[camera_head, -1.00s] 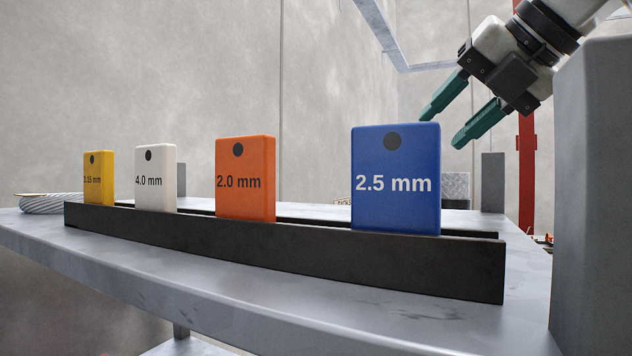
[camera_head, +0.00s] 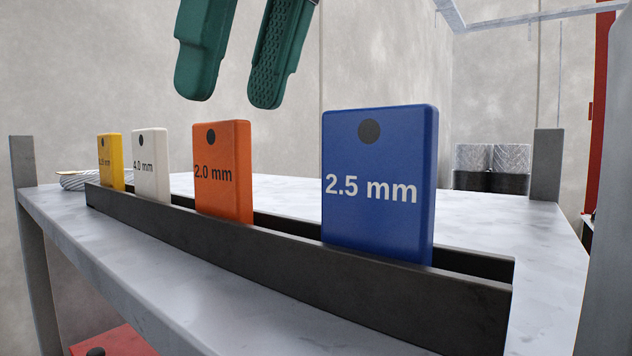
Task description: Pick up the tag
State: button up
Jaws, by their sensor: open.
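Several tags stand upright in a row in a black slotted rack (camera_head: 300,258). From left to right they are a small yellow tag (camera_head: 110,163), a white tag marked 4.0 mm (camera_head: 151,167), an orange tag marked 2.0 mm (camera_head: 223,190) and a blue tag marked 2.5 mm (camera_head: 378,215). Each has a dark round spot near its top. My gripper (camera_head: 233,95) shows two green fingers pointing down from the top edge. It is open and empty, above the orange tag and apart from it in the picture. The rest of the gripper is out of frame.
The rack stands along the front edge of a grey metal table (camera_head: 543,245) with corner posts. Wire mesh rolls (camera_head: 490,160) stand at the back right, and a coil (camera_head: 78,180) lies at the left. A red object (camera_head: 112,340) is below the table. The tabletop behind the rack looks mostly clear.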

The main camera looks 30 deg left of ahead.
aim_at(224, 121)
jog(key=shift+p+x, duration=0.3)
jog(key=shift+x, duration=2.4)
jog(key=shift+a, duration=0.1)
grip_shut()
